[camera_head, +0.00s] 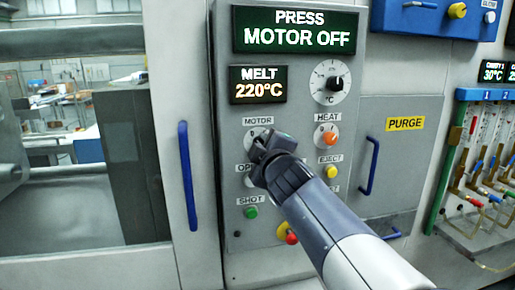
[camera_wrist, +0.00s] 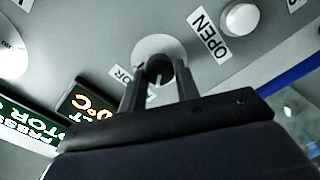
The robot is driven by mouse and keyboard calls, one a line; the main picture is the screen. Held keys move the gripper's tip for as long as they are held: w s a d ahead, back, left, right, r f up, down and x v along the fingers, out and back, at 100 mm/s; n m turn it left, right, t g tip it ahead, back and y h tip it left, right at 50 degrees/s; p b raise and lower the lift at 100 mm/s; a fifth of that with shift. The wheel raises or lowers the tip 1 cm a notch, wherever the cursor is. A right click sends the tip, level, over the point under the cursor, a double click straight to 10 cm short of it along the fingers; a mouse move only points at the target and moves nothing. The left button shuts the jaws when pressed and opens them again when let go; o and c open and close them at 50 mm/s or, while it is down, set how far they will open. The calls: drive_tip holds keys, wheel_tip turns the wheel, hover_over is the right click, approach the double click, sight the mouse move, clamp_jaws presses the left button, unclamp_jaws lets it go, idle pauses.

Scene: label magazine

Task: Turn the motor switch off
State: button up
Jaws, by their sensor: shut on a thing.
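The motor switch (camera_wrist: 159,66) is a dark knob on a round pale plate, below the MOTOR label (camera_head: 258,121). My gripper (camera_head: 260,146) is at the panel there and hides most of the switch in the head view. In the wrist view, the two fingers of my gripper (camera_wrist: 158,75) stand on either side of the knob and are shut on it. The exact angle of the knob is hard to tell. The upper display (camera_head: 300,30) reads "PRESS MOTOR OFF".
The open button (camera_wrist: 241,18) is beside the switch. A green shot button (camera_head: 251,212) is below. Blue handles (camera_head: 187,176) and (camera_head: 369,165) flank the panel.

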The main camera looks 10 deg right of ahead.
idle(0.3)
drive_tip(key=o, duration=1)
drive_tip(key=shift+c, duration=0.2)
drive_tip(key=s+p, duration=0.3)
drive_tip(key=s, duration=0.7)
drive_tip(key=shift+s+p, duration=0.4)
